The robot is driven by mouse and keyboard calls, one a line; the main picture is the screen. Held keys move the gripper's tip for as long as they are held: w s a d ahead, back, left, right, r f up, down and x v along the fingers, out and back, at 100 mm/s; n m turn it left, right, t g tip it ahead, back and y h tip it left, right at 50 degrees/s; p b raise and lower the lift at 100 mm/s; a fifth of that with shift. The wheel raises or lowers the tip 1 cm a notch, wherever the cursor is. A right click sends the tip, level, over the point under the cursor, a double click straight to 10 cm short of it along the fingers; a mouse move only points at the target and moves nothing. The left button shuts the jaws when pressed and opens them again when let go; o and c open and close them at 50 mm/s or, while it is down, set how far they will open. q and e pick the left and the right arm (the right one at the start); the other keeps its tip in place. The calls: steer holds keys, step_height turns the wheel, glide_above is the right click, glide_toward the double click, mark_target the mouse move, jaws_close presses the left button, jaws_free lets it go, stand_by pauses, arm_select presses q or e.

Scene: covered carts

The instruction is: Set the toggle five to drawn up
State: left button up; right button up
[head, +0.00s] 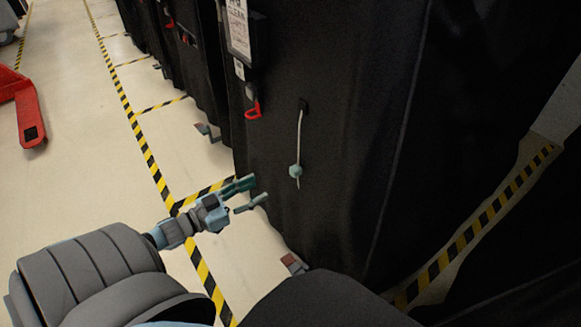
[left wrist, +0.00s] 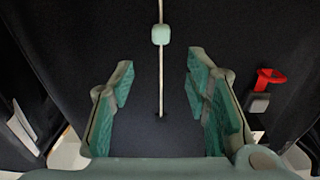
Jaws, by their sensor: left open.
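A pale cord (head: 299,135) hangs down the black cover of the near cart from a small dark mount. A pale green toggle (head: 295,171) sits low on the cord, with a short tail below it. In the left wrist view the toggle (left wrist: 161,35) shows at the top centre, beyond the fingertips, and the cord (left wrist: 161,80) runs between the fingers. My left gripper (head: 252,193) is open and empty, left of and a little below the toggle in the head view. Its green-padded fingers (left wrist: 158,80) stand either side of the cord in the wrist view, touching nothing visible. My right gripper is out of view.
A red hook (head: 254,109) hangs on the cart cover (head: 350,130) left of the cord, below a label holder (head: 238,30). It also shows in the wrist view (left wrist: 270,77). More covered carts stand behind. A red pallet-truck fork (head: 28,110) lies far left. The taped floor between is clear.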

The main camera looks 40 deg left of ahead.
arm_select(q)
steer(key=b, duration=0.2)
glide_toward(291, 171)
steer(key=w, duration=0.2)
steer(key=x, duration=0.2)
steer(key=b+x, duration=0.1)
steer(key=x, duration=0.2)
steer(key=b+x, duration=0.1)
steer(key=x, duration=0.2)
steer(key=shift+s+d, duration=0.15)
steer(key=shift+d, duration=0.1)
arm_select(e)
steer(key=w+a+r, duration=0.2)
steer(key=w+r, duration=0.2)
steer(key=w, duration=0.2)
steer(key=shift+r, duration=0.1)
arm_select(q)
jaws_close()
